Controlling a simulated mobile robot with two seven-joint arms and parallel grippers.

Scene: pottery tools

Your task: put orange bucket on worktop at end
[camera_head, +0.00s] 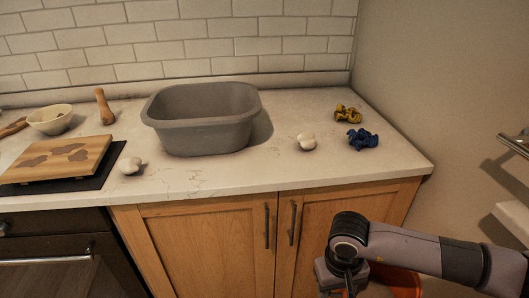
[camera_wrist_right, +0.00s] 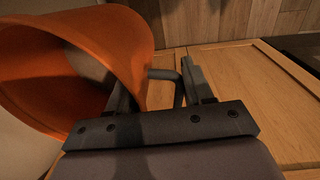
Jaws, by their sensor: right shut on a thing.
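The orange bucket (camera_wrist_right: 120,35) is tilted in the right wrist view, with its open mouth toward the camera. My right gripper (camera_wrist_right: 153,78) is shut on its wall near the rim, with one finger inside the bucket. In the head view, part of the bucket (camera_head: 402,284) shows low at the bottom right, below worktop height and partly hidden by my right arm. The pale stone worktop (camera_head: 245,174) runs along the wall above wooden cabinets. My left gripper is not in view.
On the worktop stand a grey tub (camera_head: 200,137), a white lump (camera_head: 307,142), yellow (camera_head: 347,114) and blue (camera_head: 362,140) lumps near the right end, another white lump (camera_head: 131,165), and a wooden board (camera_head: 57,160). The right front corner is bare. Cabinet handles (camera_head: 292,222) stick out in front.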

